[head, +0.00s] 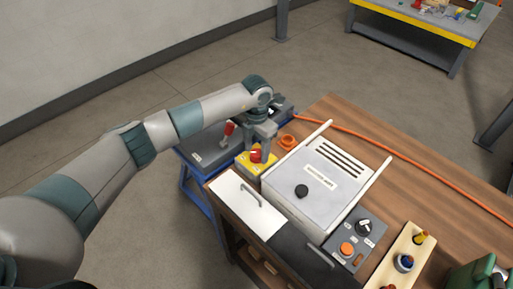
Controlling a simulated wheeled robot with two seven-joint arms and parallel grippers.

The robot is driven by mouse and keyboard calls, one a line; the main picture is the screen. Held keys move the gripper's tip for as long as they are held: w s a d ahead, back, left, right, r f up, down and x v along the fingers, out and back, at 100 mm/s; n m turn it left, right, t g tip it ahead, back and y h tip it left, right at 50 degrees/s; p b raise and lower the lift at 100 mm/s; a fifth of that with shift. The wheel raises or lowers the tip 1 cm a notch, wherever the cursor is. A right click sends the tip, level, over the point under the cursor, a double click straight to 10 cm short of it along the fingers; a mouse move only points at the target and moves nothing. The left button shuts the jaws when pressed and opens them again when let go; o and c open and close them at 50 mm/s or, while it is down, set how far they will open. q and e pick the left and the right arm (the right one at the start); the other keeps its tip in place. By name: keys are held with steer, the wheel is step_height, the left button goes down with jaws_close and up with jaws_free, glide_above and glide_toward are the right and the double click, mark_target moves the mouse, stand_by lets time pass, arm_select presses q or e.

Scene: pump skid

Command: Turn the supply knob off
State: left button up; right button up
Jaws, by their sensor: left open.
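A red knob (257,156) sits on a small yellow box (253,167) at the left end of the wooden bench; I take it as the supply knob, though its label is too small to read. My left gripper (261,145) is open and points down, right over the red knob. The fingers hide part of the knob, and I cannot tell whether they touch it. My right gripper is not in view.
A grey cabinet lid (318,180) with a black knob (302,191) stands right of the yellow box. A red lever (229,130) rises from a grey unit on the left. An orange ring (287,142) and orange hose (380,145) lie behind.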

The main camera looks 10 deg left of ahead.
arm_select(q)
steer(key=shift+c, duration=0.2)
steer(key=c, duration=1)
